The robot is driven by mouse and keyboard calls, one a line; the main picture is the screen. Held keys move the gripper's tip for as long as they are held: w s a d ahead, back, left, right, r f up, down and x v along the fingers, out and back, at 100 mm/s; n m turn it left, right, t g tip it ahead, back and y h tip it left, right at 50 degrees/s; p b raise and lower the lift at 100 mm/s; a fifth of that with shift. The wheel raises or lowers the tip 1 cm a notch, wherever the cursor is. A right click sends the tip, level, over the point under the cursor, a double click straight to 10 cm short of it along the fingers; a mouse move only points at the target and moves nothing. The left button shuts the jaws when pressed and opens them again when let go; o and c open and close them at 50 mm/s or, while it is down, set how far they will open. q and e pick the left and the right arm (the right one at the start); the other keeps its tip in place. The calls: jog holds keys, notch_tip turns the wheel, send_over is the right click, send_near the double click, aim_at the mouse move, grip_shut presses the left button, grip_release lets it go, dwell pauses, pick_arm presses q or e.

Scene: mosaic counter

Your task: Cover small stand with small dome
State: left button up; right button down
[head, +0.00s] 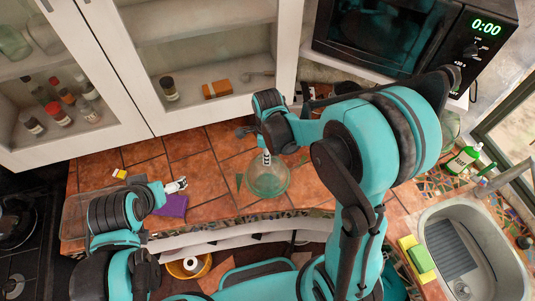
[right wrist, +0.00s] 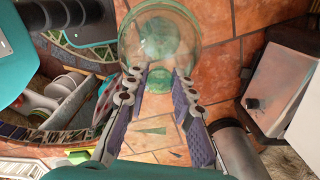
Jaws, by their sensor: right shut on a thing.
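The small dome (head: 268,178) is clear greenish glass, below my right gripper (head: 267,157) over the tiled counter. In the right wrist view the dome (right wrist: 160,35) lies just beyond the fingertips. My right gripper (right wrist: 158,84) is shut on the dome's green knob, which shows between its tips. I cannot tell whether the dome's rim touches the counter. I cannot make out the small stand; nothing clearly shows as a stand under the glass. My left gripper (head: 178,185) is low over the counter at the left, by a purple cloth; its jaws are too small to read.
The purple cloth (head: 173,206) and a small yellow-and-white item (head: 119,173) lie on the left counter (head: 205,190). A clear tray (head: 76,212) is at the far left. The sink (head: 485,265), a sponge (head: 420,257) and a green bottle (head: 462,160) are at the right. Cabinets stand behind.

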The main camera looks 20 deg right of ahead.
jog(key=shift+f+b, duration=0.3)
jog(key=shift+f, duration=0.05)
jog(key=c, duration=1.2)
grip_release()
jog(key=shift+r, duration=0.15)
